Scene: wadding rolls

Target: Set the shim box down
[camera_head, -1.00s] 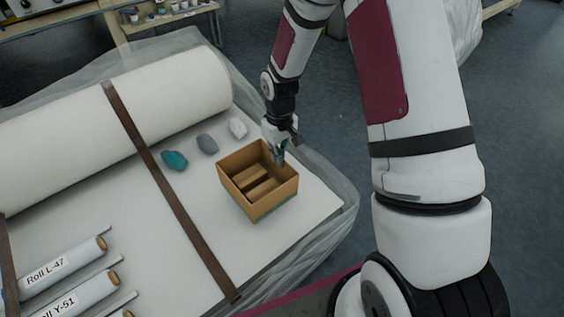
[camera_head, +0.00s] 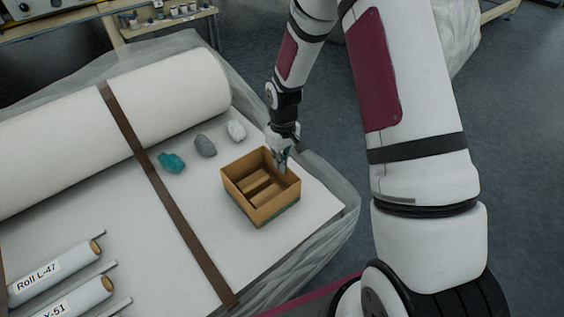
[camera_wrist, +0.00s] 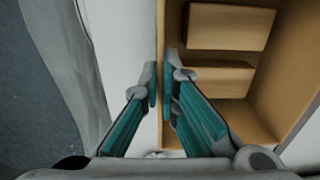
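The shim box (camera_head: 278,204) is an open brown box with shim blocks (camera_head: 262,188) inside. It is over the right part of the white-covered bed; I cannot tell if its underside touches. My gripper (camera_head: 283,160) is at its back right wall, pointing down. In the wrist view my gripper (camera_wrist: 162,82) has one teal-and-grey finger on each side of the box wall (camera_wrist: 161,40), closed on it. The blocks (camera_wrist: 230,27) show inside, to the right of the fingers. The box's underside is hidden.
A teal stone (camera_head: 171,163), a grey stone (camera_head: 205,146) and a white stone (camera_head: 236,130) lie behind the box. A brown strap (camera_head: 165,195) crosses the bed to the left. A large white roll (camera_head: 180,95) lies behind; labelled rolls (camera_head: 60,280) lie front left.

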